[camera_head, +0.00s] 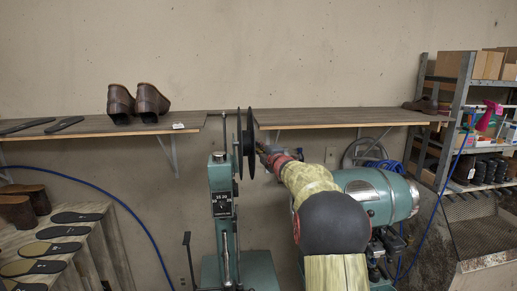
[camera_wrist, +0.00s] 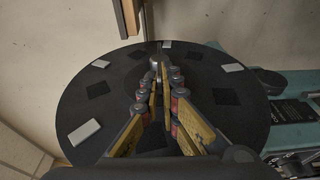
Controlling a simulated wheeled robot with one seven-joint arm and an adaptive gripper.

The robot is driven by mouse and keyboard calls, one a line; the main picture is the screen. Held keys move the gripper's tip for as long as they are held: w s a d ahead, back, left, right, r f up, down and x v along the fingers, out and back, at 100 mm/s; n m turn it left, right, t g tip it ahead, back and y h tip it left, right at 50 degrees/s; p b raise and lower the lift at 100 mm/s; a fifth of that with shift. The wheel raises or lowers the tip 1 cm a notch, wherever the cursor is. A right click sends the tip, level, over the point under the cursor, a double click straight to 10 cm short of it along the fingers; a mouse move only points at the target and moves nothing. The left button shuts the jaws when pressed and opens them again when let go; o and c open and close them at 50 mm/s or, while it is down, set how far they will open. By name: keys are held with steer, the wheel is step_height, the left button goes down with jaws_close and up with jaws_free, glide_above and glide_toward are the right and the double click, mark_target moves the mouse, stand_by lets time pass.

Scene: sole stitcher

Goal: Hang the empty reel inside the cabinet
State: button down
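The reel (camera_head: 247,142) is black, with two round flanges. It stands edge-on in the head view, beside the top of the green machine column. In the wrist view the reel's dark face (camera_wrist: 88,100), with grey and black square patches, fills the middle. My gripper (camera_head: 265,149) reaches it from the right. In the wrist view my gripper's fingers (camera_wrist: 158,80) converge at the reel's centre and look shut on its hub; the exact contact is hidden. Whether the reel still touches the machine's spindle cannot be told. I see no clear cabinet opening.
A wall shelf (camera_head: 320,117) runs behind the reel, with brown shoes (camera_head: 138,102) on its left part. The green stitcher column (camera_head: 222,200) stands close by the reel. A metal rack (camera_head: 457,110) with boxes stands at right. A blue hose (camera_head: 120,207) hangs at left.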

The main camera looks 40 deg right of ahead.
steer(key=s+a+b, duration=0.1)
steer(key=s+a, duration=0.4)
steer(key=s, duration=0.3)
steer(key=s+a+b, duration=0.1)
steer(key=s+a, duration=0.4)
steer(key=s, duration=0.4)
steer(key=shift+s+a, duration=0.15)
steer(key=shift+a, duration=0.15)
stand_by(0.5)
stand_by(0.3)
